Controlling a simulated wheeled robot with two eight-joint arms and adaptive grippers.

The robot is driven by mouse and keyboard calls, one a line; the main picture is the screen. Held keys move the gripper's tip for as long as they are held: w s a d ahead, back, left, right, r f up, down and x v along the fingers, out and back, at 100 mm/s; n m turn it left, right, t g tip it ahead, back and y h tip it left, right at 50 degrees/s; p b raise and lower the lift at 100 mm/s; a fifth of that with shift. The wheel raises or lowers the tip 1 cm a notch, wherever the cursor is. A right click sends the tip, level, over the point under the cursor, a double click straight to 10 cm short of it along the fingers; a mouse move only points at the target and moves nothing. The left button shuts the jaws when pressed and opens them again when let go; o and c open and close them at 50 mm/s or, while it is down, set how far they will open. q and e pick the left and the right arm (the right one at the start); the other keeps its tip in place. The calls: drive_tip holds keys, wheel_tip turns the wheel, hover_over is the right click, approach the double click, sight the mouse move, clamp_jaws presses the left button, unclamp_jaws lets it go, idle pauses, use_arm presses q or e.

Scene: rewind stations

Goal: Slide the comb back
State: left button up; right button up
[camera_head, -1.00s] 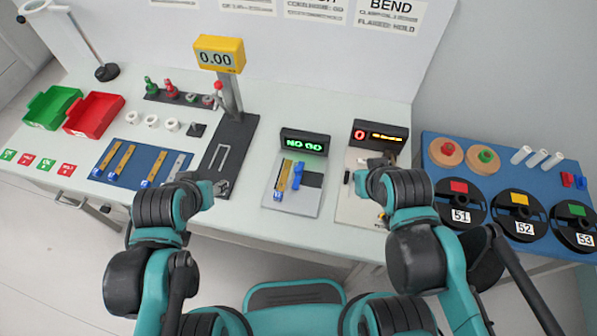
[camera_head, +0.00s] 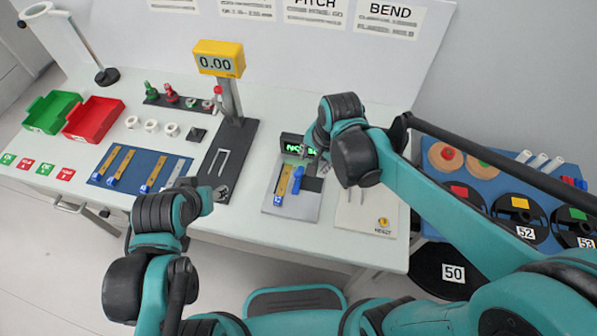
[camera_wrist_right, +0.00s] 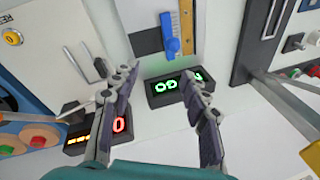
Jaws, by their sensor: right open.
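The comb appears to be the blue piece (camera_head: 298,178) on the grey plate (camera_head: 273,209) of the pitch station. It lies beside a yellow strip (camera_head: 284,182) with a blue end. In the right wrist view the blue comb (camera_wrist_right: 171,42) stands beyond the fingertips, next to the yellow strip (camera_wrist_right: 186,25). My right gripper (camera_wrist_right: 160,82) is open and empty, above the station's green-lit display (camera_wrist_right: 172,90). In the head view its fingers are mostly hidden by my right wrist. My left gripper (camera_head: 207,192) hangs left of the station; its fingers are not clear.
The bend station (camera_head: 366,212) lies right of the pitch station, its display hidden by my right arm in the head view. The dark post stand (camera_head: 228,150) rises left. A blue mat (camera_head: 130,182) with strips and red and green trays lie further left.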

sight(299, 173)
drive_tip(key=w+a+f+b, duration=0.1)
drive_tip(key=f, duration=0.2)
drive_tip(key=w+a+f+m+b, duration=0.1)
drive_tip(key=f, duration=0.3)
drive_tip(key=w+a+f+m+g+b, duration=0.1)
drive_tip(key=a+f, duration=0.1)
drive_tip(key=f, duration=0.1)
drive_tip(key=shift+f, duration=0.25)
clamp_jaws()
